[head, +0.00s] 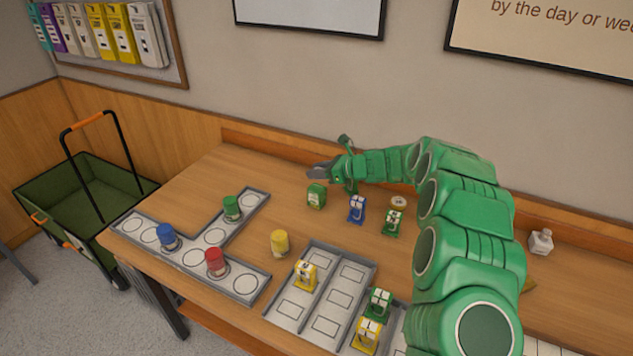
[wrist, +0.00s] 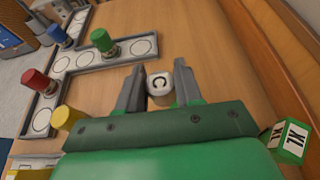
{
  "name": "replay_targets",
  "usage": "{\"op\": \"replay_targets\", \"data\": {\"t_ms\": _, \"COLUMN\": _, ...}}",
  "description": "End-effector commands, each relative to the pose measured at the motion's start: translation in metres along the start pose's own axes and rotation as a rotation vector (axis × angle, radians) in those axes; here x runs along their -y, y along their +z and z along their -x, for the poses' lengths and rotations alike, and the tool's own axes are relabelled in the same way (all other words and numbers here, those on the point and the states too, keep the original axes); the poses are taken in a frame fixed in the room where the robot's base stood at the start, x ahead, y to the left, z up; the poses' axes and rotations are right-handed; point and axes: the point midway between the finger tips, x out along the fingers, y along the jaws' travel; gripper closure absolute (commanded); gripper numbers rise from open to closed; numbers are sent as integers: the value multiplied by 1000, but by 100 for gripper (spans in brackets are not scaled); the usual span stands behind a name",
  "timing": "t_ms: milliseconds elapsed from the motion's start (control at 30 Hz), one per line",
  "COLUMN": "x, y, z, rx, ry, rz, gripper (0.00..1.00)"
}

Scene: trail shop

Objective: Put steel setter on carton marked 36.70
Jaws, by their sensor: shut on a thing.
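My gripper (head: 322,170) is over the back of the table, left of the green arm links. In the wrist view its two grey fingers (wrist: 158,88) are shut on a small pale piece with a dark ring mark, seemingly the steel setter (wrist: 159,80). In the head view the piece cannot be made out. A green carton (head: 317,196) stands below and close to my gripper; a green carton marked XL (wrist: 291,140) shows at the wrist view's right edge. No 36.70 marking is readable in either view.
A blue stand-like piece (head: 357,209) and a green one (head: 393,222) stand right of the carton. A grey circle tray (head: 262,290) holds blue, red and green cylinders. A yellow cylinder (head: 280,243) stands alone. A tray with rectangular outlines (head: 371,268) is at the front. The left-back table is clear.

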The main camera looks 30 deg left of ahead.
Motion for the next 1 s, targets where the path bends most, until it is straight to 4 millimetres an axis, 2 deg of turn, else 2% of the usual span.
{"op": "replay_targets", "data": {"t_ms": 300, "x": 16, "y": -18, "z": -21, "rx": 0, "ry": 1, "rz": 1, "gripper": 99}}
{"op": "replay_targets", "data": {"t_ms": 700, "x": 24, "y": -25, "z": -30, "rx": 1, "ry": 0, "rz": 3, "gripper": 99}}
{"op": "replay_targets", "data": {"t_ms": 900, "x": 24, "y": -50, "z": -39, "rx": 0, "ry": -1, "rz": -1, "gripper": 99}}
{"op": "replay_targets", "data": {"t_ms": 1000, "x": 24, "y": -53, "z": -40, "rx": 1, "ry": -1, "rz": 0, "gripper": 99}}
